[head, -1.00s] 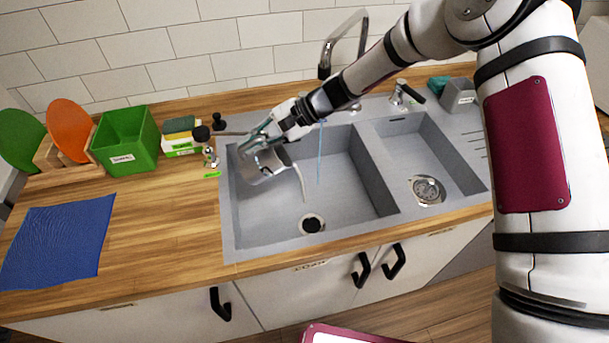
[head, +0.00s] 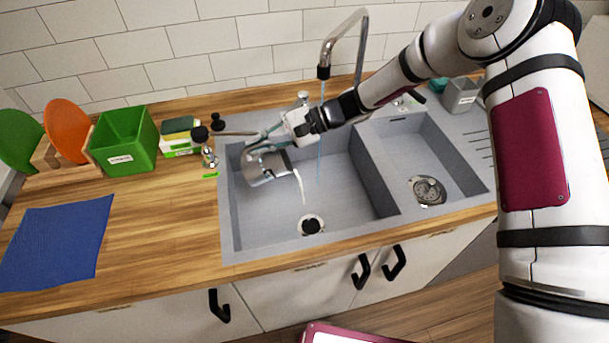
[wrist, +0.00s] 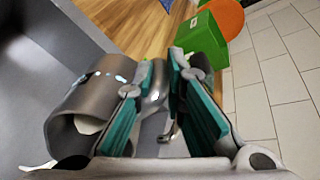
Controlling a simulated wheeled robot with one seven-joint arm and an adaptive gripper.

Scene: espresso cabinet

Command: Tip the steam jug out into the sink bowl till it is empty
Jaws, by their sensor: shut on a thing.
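The steam jug (head: 265,170) is a grey metal jug, tilted with its mouth toward the right over the left sink bowl (head: 345,185). A white stream of liquid runs from its mouth down into the bowl. My gripper (head: 268,138) is shut on the jug's handle, above and behind its body. In the wrist view the jug (wrist: 88,105) lies on its side at the left, with some white inside its mouth. The teal-padded fingers of my gripper (wrist: 155,105) close around the handle (wrist: 158,85).
The tap (head: 335,50) stands behind the bowl, with a thin blue stream falling beside my gripper. A second, smaller bowl (head: 427,165) is at right. A green box (head: 125,140), a sponge holder (head: 180,140) and a blue cloth (head: 57,240) lie left on the counter.

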